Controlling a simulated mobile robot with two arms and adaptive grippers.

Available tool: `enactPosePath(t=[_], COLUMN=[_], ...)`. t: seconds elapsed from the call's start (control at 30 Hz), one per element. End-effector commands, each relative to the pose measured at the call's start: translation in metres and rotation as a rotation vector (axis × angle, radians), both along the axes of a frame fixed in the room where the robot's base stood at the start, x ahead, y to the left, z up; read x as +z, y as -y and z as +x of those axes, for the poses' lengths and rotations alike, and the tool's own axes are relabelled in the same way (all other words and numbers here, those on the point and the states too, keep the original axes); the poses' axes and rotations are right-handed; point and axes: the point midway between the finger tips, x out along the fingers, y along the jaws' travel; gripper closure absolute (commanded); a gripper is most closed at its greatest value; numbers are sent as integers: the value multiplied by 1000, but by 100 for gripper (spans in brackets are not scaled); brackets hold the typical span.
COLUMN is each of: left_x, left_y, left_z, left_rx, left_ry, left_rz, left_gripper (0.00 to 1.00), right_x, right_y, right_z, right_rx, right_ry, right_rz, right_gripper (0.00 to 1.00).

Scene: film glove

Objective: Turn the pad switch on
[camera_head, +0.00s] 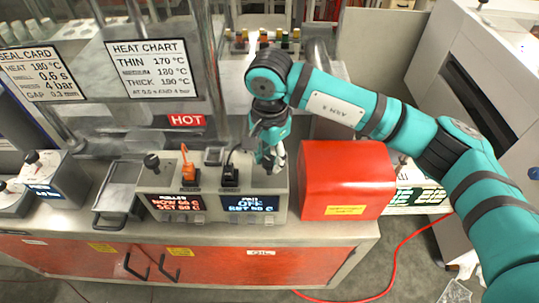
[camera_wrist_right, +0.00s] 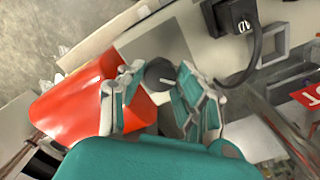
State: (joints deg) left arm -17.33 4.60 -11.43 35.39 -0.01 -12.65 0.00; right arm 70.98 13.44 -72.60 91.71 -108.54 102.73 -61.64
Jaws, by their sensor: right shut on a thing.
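The pad switch (camera_head: 230,175) is a black switch on the grey control box (camera_head: 278,205), above a blue display (camera_head: 249,204) that reads OFF. In the right wrist view the black switch (camera_wrist_right: 238,17) shows at the top, with a curved black lever or cable beside it. My right gripper (camera_head: 270,155) is over the box's right part, right of the switch and apart from it. In the wrist view its fingers are around a dark round knob (camera_wrist_right: 160,74), shut on it. In the head view the gripper hides this knob. My left gripper is not in view.
An orange switch (camera_head: 189,172) and a black knob (camera_head: 152,161) sit left on the box, above a red-lettered roller display (camera_head: 176,204). A red housing (camera_head: 345,180) stands close on the right. A HOT sign (camera_head: 187,120) and metal frame are behind.

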Motion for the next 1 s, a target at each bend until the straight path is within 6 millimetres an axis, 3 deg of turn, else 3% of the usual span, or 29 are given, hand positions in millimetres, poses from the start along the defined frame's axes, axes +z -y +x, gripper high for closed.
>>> enactPosePath(t=[0.37, 0.57, 1.0], left_x=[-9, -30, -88], left_y=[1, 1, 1], left_z=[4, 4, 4], left_rx=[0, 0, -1], left_ry=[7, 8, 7], left_rz=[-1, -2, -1], left_gripper=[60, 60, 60], right_x=[-2, -4, -5], right_y=[0, 0, 0], right_z=[1, 1, 1], right_rx=[-39, -146, -546], right_ry=[4, 5, 5], right_rz=[1, 2, 3], right_gripper=[98, 98, 98])
